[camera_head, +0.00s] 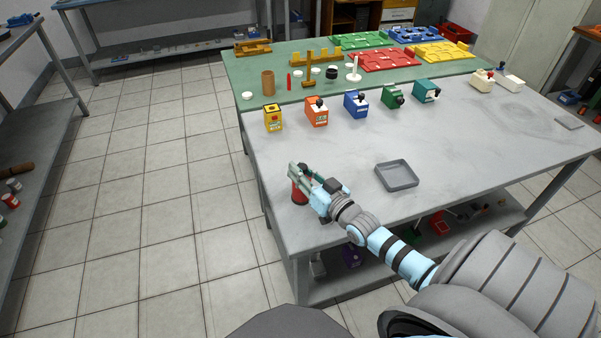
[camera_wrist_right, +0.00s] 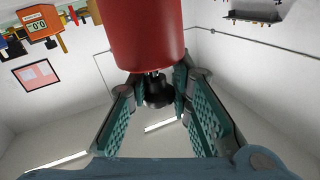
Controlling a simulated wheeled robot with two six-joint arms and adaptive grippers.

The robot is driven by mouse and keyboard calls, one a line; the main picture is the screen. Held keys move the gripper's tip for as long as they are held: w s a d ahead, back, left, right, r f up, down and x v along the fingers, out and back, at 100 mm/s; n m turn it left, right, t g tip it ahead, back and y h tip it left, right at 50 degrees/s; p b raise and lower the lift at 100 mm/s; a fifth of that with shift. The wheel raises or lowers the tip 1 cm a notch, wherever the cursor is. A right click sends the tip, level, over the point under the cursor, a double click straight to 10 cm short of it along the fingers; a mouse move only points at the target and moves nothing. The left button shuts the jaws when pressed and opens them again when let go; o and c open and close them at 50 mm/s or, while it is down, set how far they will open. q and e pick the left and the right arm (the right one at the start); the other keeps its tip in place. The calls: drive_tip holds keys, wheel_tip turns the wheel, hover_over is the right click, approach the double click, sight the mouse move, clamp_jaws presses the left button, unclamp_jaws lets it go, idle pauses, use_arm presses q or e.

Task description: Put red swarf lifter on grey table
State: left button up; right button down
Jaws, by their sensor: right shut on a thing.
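The red swarf lifter (camera_head: 300,191) is at my right gripper (camera_head: 296,171), over the left front part of the grey table (camera_head: 345,150). In the head view the gripper partly covers it, and I cannot tell whether its base touches the tabletop. In the right wrist view the lifter's red cylinder (camera_wrist_right: 141,36) fills the top middle. Its black knob (camera_wrist_right: 158,90) sits between the finger pads of the right gripper (camera_wrist_right: 172,92), which is shut on it. My left gripper is not in view.
A grey tray (camera_head: 397,186) lies right of the gripper. Yellow (camera_head: 273,118), orange (camera_head: 317,112) and blue (camera_head: 356,104) boxes stand in a row farther back, with others to their right. Bare tabletop lies between. The table's left edge is close to the lifter.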

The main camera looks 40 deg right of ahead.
drive_tip(key=c, duration=1.5)
unclamp_jaws()
drive_tip(key=shift+o, duration=0.3)
drive_tip(key=shift+r, duration=0.1)
drive_tip(key=shift+s+p, duration=0.3)
drive_tip(key=shift+p, duration=0.1)
drive_tip(key=s+p, duration=0.4)
drive_tip(key=s, duration=0.7)
drive_tip(key=shift+s, duration=0.2)
